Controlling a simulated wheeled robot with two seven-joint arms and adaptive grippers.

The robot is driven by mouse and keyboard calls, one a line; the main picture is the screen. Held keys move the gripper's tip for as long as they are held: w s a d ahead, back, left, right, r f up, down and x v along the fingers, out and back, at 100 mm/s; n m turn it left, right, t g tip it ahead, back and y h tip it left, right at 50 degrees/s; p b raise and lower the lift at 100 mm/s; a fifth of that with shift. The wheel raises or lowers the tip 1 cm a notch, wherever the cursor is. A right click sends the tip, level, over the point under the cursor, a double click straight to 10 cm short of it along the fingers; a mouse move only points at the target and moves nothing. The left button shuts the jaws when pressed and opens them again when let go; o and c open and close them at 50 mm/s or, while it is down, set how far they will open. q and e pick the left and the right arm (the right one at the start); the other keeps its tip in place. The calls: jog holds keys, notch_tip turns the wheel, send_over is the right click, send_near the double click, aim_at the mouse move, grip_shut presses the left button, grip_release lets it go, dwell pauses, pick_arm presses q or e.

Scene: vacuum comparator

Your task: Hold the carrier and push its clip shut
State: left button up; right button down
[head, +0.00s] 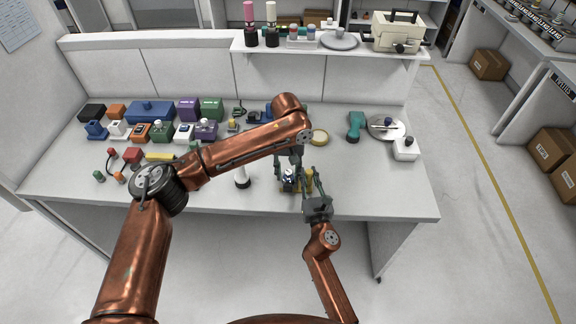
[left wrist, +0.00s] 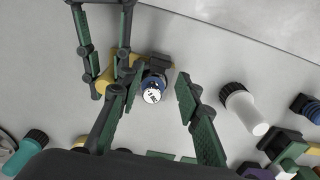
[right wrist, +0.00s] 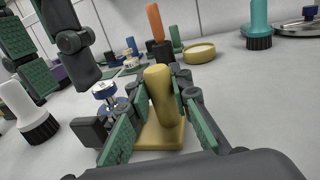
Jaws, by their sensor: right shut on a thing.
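The yellow carrier (right wrist: 155,136) stands on the bench near the front edge. It has an upright yellow post (right wrist: 160,88) and, at its left in the right wrist view, a blue part with a white top (right wrist: 105,92) by a dark block. I cannot tell how far the clip is closed. My right gripper (right wrist: 165,98) is shut on the post; it also shows at the carrier in the head view (head: 307,180). My left gripper (left wrist: 160,82) points down over the carrier, open, with its fingers apart either side of the blue and white part.
A yellow round dish (head: 319,137), a teal tool (head: 355,125) and a steel plate (head: 397,127) lie behind and to the right. Several coloured boxes fill the left side. The front right of the bench is clear.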

aim_at(288, 184)
pick_arm(q)
jog(key=shift+f, duration=3.15)
grip_shut()
jog(key=shift+w, duration=0.85)
jog(key=o, duration=0.5)
grip_release()
jog(key=shift+d, duration=0.1)
